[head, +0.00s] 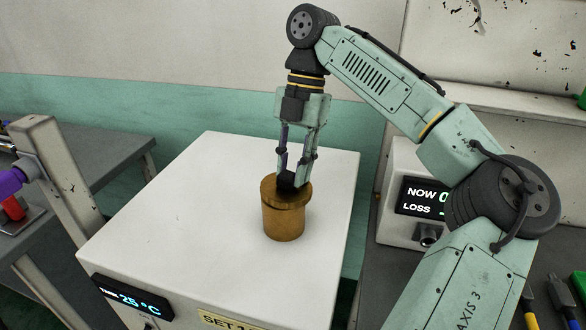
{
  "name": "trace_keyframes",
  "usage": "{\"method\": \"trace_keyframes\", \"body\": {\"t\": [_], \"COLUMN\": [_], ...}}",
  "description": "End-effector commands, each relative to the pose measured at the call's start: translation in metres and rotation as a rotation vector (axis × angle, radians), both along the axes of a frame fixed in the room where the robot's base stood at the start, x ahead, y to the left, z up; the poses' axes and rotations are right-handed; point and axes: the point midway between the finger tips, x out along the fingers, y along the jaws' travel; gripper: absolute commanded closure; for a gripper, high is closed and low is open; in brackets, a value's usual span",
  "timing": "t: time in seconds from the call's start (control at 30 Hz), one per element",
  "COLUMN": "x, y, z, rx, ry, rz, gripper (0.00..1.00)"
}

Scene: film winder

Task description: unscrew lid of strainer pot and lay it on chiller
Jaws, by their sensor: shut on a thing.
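The strainer pot (284,223) is a brown-gold cylinder. It stands upright near the right side of a white box top. Its lid (297,199), in the same colour and slightly wider, sits on the pot. My gripper (287,180) points straight down over the lid, its fingers shut at the top of it. The dark fingertips hide the part they hold. The white box (190,210) has a front display reading 25 °C and a yellow label starting with SET; it looks like the chiller.
The box top is clear to the left of the pot. A white instrument (397,165) with a NOW / LOSS display stands at right, partly behind my arm. Tools (560,298) lie at lower right. A grey bench (90,165) with a post (62,185) is at left.

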Motion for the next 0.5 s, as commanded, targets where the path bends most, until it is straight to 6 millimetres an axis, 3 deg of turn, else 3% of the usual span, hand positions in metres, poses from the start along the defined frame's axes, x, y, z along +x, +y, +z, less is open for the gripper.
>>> {"method": "trace_keyframes", "body": {"t": [0.5], "x": [0.001], "y": [0.001], "z": [0.013], "rx": [0.001], "ry": [-0.002], "rz": [0.000], "gripper": [1.00]}}
